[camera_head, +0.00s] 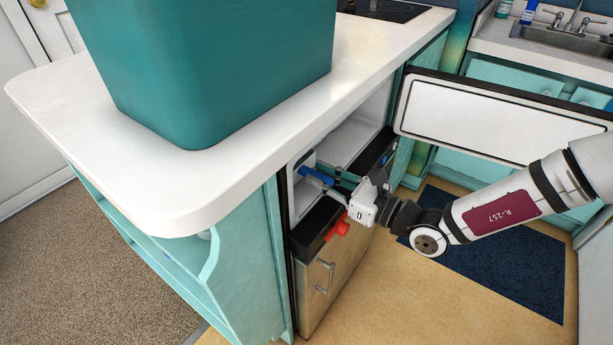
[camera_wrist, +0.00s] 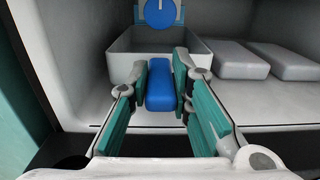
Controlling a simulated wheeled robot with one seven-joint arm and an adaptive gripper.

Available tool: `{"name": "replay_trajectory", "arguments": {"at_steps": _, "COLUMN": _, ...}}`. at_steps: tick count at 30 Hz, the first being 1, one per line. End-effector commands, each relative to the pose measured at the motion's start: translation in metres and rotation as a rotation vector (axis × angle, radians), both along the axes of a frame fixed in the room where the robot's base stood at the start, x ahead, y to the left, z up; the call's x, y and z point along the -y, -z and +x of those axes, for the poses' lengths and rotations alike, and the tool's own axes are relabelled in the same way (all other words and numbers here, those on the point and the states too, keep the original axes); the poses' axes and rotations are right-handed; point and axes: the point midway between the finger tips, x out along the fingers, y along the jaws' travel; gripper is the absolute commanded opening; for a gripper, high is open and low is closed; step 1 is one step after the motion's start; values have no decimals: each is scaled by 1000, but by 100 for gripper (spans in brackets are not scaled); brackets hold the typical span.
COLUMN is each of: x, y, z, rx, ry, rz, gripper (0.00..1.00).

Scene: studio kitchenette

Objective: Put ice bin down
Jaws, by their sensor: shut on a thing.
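The ice bin (camera_wrist: 122,66) is a grey open-topped box inside the white freezer compartment, with a blue handle (camera_wrist: 159,84) sticking out of its front. My gripper (camera_wrist: 162,88) has its teal fingers closed on both sides of this handle. In the head view my gripper (camera_head: 345,182) reaches into the compartment opening, and the blue handle (camera_head: 316,175) shows between its fingers. The bin looks level and close to the compartment floor; I cannot tell whether it touches it. Most of the bin is hidden in the head view.
Two grey blocks (camera_wrist: 240,61) lie right of the bin. A blue disc (camera_wrist: 160,12) is behind it. The freezer door (camera_head: 470,118) stands open at right. A teal container (camera_head: 205,70) stands on the white counter (camera_head: 180,185). A red object (camera_head: 338,227) sits below my gripper.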

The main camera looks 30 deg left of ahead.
Motion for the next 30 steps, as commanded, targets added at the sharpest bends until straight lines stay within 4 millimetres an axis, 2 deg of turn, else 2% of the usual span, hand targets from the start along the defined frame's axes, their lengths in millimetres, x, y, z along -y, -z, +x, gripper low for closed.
{"name": "replay_trajectory", "arguments": {"at_steps": 8, "x": -43, "y": 1, "z": 2, "rx": 1, "ry": -4, "rz": 2, "gripper": 0}}
{"name": "replay_trajectory", "arguments": {"at_steps": 12, "x": -41, "y": 16, "z": 4, "rx": -1, "ry": 0, "rz": 0, "gripper": 0}}
{"name": "replay_trajectory", "arguments": {"at_steps": 23, "x": -42, "y": 18, "z": 3, "rx": -1, "ry": -2, "rz": 1, "gripper": 0}}
{"name": "replay_trajectory", "arguments": {"at_steps": 24, "x": -41, "y": 18, "z": 3, "rx": 0, "ry": -2, "rz": 0, "gripper": 26}}
{"name": "replay_trajectory", "arguments": {"at_steps": 26, "x": -41, "y": 17, "z": 3, "rx": 0, "ry": -2, "rz": 0, "gripper": 39}}
{"name": "replay_trajectory", "arguments": {"at_steps": 30, "x": -41, "y": 17, "z": 3, "rx": 0, "ry": -1, "rz": 0, "gripper": 39}}
